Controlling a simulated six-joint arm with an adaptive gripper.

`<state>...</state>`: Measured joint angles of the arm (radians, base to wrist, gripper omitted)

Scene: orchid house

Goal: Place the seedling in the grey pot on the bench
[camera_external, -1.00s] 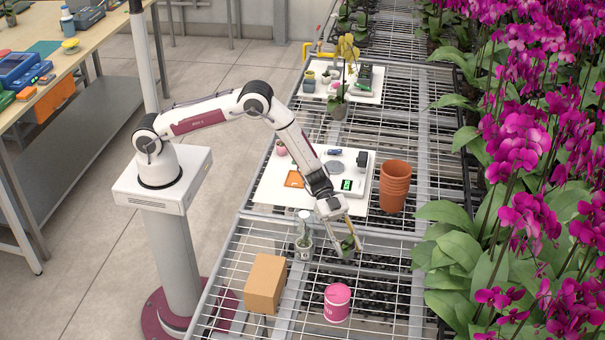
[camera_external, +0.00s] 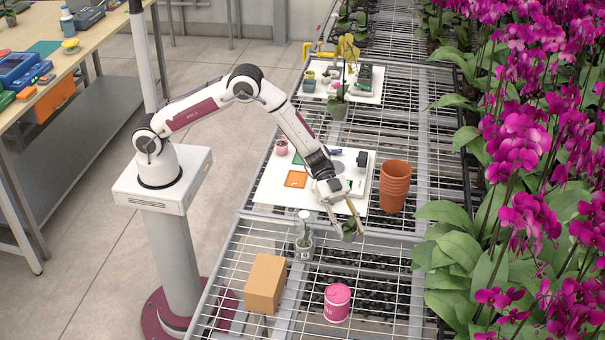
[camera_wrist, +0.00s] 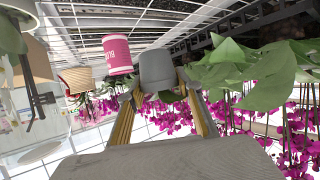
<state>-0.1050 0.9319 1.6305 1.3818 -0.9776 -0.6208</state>
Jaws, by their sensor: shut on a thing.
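My gripper (camera_external: 346,229) is shut on a small grey pot with green leaves, the seedling (camera_external: 349,237), near the front edge of the white board. In the wrist view my gripper (camera_wrist: 160,90) has the grey pot (camera_wrist: 157,70) at its fingertips, with large green leaves (camera_wrist: 245,75) to the right. The pot appears to be above the wire bench (camera_external: 375,270), apart from it. In the external view the fingers partly hide the pot and its leaves.
A cardboard box (camera_external: 265,284), a pink tin (camera_external: 337,302) and a clear jar (camera_external: 304,243) stand on the near bench. Terracotta pots (camera_external: 394,187) stand right of the white board (camera_external: 270,190). Purple orchids (camera_external: 525,140) line the right side. Bare mesh lies right of the tin.

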